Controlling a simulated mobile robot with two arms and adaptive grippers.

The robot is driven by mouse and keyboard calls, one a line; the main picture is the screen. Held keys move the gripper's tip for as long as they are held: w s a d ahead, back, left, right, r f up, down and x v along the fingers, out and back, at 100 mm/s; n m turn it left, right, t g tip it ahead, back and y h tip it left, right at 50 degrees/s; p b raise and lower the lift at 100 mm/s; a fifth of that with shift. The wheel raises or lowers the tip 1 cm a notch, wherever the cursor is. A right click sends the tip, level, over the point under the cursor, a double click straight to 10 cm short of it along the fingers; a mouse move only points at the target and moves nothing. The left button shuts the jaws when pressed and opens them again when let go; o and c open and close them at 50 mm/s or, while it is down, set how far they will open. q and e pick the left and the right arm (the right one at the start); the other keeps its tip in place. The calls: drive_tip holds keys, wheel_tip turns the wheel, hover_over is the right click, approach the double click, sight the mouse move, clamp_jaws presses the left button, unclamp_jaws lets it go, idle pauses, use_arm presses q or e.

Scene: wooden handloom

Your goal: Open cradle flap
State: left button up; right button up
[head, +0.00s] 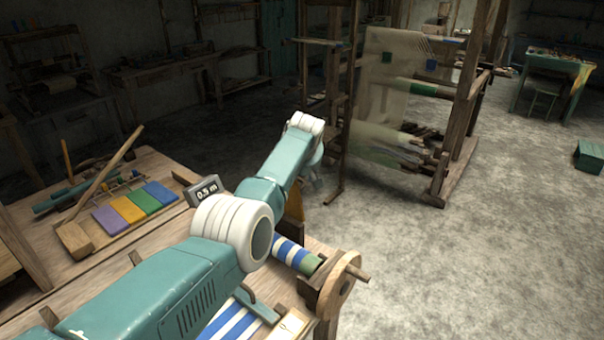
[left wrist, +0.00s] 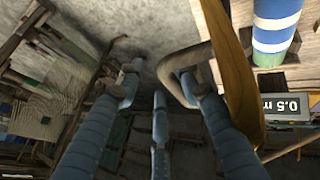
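A golden-brown wooden panel, which looks like the cradle flap (left wrist: 238,75), stands on edge at the right of the left wrist view. In the head view a strip of it (head: 294,206) shows behind my left arm. A curved grey-brown handle (left wrist: 170,62) juts from it. The striped cloth roll (head: 295,257) lies at the bench end and also shows in the left wrist view (left wrist: 276,28). My left gripper (left wrist: 158,85) is open, its fingers spread. Its right finger overlaps the handle's loop; contact is unclear. In the head view my left gripper (head: 315,163) is mostly hidden behind its wrist.
The bench (head: 150,165) holds a row of colored blocks (head: 134,207), a wooden mallet-like tool (head: 75,238) and a 0.5 m display (head: 203,190). A tall loom frame (head: 455,110) stands beyond.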

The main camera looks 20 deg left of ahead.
use_arm(q)
drive_tip(key=v, duration=1.1)
drive_tip(key=shift+s+d+r, duration=0.2)
drive_tip(key=shift+s+r, duration=0.05)
